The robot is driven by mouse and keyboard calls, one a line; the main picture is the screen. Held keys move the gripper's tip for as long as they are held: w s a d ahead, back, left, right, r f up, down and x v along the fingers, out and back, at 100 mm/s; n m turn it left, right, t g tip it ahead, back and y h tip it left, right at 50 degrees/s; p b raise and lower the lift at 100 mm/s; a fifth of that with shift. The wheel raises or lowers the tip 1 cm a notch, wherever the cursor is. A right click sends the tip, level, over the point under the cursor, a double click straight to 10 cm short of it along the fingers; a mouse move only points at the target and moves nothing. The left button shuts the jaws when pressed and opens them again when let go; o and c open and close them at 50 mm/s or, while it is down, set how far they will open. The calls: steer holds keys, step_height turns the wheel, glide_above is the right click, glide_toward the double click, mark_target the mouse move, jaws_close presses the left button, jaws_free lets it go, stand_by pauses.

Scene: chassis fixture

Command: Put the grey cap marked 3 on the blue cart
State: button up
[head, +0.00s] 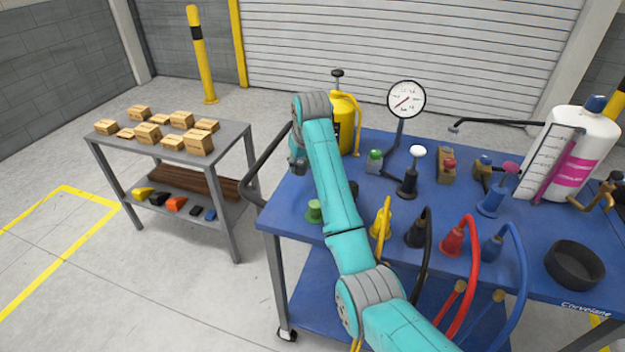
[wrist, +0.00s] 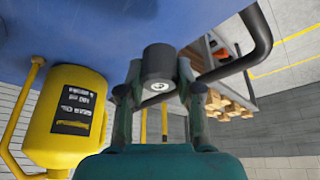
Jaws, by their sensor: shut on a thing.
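The blue cart (head: 375,183) fills the right half of the head view, and its blue surface (wrist: 110,25) runs across the top of the wrist view. My gripper (wrist: 160,82) is shut on a dark grey round cap (wrist: 158,62) with a pale round mark on its face; the figure on it is too small to read for certain. In the head view my gripper (head: 298,163) is at the cart's left edge, close to the black handle. Whether the cap touches the cart top cannot be told.
A yellow canister (head: 344,120) stands close by my gripper. The cart also carries a gauge (head: 406,99), several valves, hoses, a white bottle (head: 568,155) and a black bowl (head: 574,264). A grey table (head: 232,135) with small boxes stands to the left.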

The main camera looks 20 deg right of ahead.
mark_target(299, 187)
steer(key=shift+a+f, duration=0.1)
steer(key=shift+f, duration=3.25)
steer(key=o, duration=0.8)
steer(key=shift+f, duration=0.1)
steer(key=v, duration=1.2)
